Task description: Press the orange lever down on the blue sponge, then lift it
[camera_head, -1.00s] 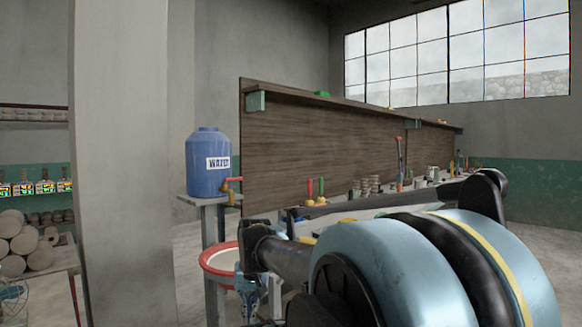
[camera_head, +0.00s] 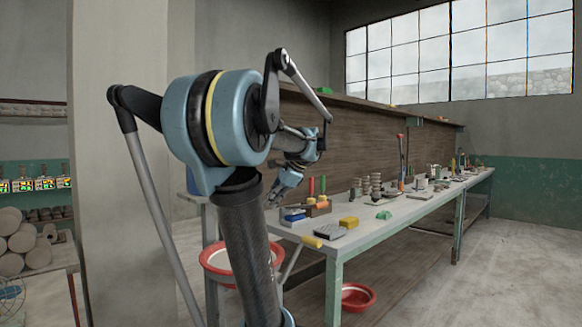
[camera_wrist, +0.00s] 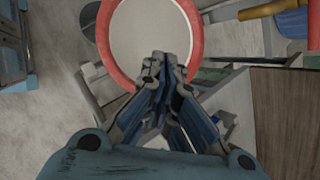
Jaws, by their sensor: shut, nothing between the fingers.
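My gripper (camera_head: 272,201) points down above the red-rimmed basin, left of the bench's near end. In the wrist view its fingertips (camera_wrist: 163,62) are together with nothing between them, over the basin. A small blue block (camera_head: 294,216), perhaps the sponge, lies on the near end of the bench, to the right of my gripper and apart from it. I cannot make out an orange lever for certain.
The red-rimmed basin (camera_head: 219,252) stands beside the bench (camera_head: 400,212). A yellow block (camera_head: 349,222), a green piece (camera_head: 383,215) and several tools and pots lie on the bench. A red bowl (camera_head: 357,295) sits below. My arm hides most of the blue water barrel (camera_head: 191,182).

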